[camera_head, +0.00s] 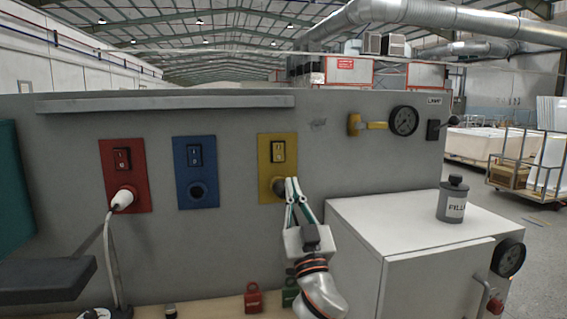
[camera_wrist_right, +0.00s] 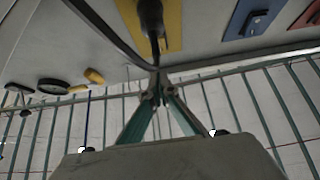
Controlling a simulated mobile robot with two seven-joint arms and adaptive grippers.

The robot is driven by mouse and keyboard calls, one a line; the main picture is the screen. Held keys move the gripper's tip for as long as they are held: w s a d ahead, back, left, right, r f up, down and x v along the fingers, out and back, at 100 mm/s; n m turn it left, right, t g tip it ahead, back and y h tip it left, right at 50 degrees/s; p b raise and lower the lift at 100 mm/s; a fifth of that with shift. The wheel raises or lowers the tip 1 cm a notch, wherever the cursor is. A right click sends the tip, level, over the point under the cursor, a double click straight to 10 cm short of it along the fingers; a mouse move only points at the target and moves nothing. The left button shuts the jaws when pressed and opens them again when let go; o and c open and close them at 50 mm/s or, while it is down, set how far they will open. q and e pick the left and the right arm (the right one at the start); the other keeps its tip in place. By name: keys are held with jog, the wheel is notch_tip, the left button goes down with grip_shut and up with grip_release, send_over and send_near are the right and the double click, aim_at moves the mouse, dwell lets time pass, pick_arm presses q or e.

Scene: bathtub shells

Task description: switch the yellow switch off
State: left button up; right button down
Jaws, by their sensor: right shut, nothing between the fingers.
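The yellow switch plate (camera_head: 264,151) is on the grey panel, right of the blue and red plates. Its black rocker switch (camera_head: 278,152) sits in the upper half, and I cannot tell which way it is tipped. A dark round fitting (camera_head: 279,186) is in the lower half. My right gripper (camera_head: 293,180) is shut and empty, its tips in front of the plate's lower right, below the rocker. In the right wrist view the shut tips (camera_wrist_right: 158,80) are close to a black plug-like part (camera_wrist_right: 150,18) before the yellow plate (camera_wrist_right: 173,30). My left gripper is not in view.
A white cabinet (camera_head: 400,222) bearing a grey bottle (camera_head: 452,201) stands to the right.

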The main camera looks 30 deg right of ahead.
aim_at(281, 152)
jog(key=x, duration=0.3)
jog(key=f+p+x, duration=0.1)
jog(key=x, duration=0.1)
jog(key=w+x, duration=0.1)
jog(key=x, duration=0.2)
jog(key=shift+w+d+f, duration=0.1)
jog(key=shift+w+d, duration=0.1)
jog(key=shift+w, duration=0.15)
jog(key=shift+w+d+f, duration=0.1)
jog(key=shift+w, duration=0.45)
jog(key=shift+w+d, duration=0.1)
jog(key=shift+w, duration=0.05)
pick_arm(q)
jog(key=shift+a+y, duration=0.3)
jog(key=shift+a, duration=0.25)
